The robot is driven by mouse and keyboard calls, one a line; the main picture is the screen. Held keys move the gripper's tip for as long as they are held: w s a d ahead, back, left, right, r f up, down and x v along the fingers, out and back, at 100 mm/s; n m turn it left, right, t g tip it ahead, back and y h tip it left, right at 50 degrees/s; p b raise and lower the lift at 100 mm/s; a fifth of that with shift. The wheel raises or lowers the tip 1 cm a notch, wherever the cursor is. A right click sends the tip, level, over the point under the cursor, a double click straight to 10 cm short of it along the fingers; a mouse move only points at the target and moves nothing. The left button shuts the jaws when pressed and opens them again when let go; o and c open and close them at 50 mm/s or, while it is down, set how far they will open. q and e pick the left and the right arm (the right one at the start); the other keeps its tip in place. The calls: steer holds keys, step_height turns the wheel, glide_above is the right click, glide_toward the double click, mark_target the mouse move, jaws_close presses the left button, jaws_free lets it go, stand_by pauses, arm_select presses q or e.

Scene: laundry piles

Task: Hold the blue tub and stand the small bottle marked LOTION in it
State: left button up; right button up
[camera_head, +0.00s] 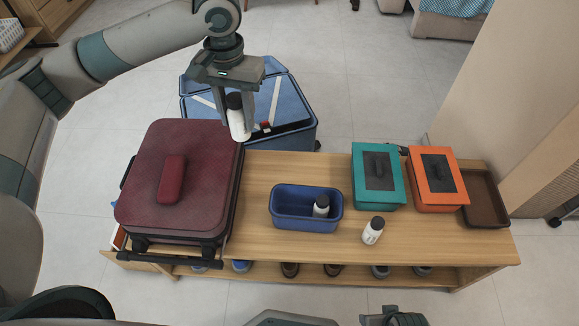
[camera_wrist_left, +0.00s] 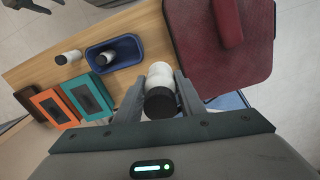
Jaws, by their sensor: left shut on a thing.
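My left gripper (camera_head: 236,112) is shut on a white bottle (camera_head: 240,126) with a black cap, held cap up in the air. In the head view it appears beside the red suitcase, in front of the big blue bin behind the bench. The left wrist view shows this held bottle (camera_wrist_left: 159,74) between the fingers. The small blue tub (camera_head: 284,224) sits on the bench, no gripper on it. A white bottle (camera_head: 322,208) with a dark cap is inside it. Another white bottle (camera_head: 371,234) stands on the bench right of the tub. No label is readable.
A red suitcase (camera_head: 207,145) with a red case on top covers the bench's left end. A teal box (camera_head: 362,190), an orange box (camera_head: 428,196) and a brown tray (camera_head: 485,202) stand at the right. The big blue bin (camera_head: 312,125) is behind. Shoes line the lower shelf.

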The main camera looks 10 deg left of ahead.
arm_select(q)
steer(key=s+d+f+m, duration=0.2)
steer(key=d+f+m, duration=1)
steer(key=m, duration=0.3)
steer(key=shift+s+f+m, duration=0.35)
steer(key=shift+f+m, duration=0.05)
steer(key=shift+f, duration=0.25)
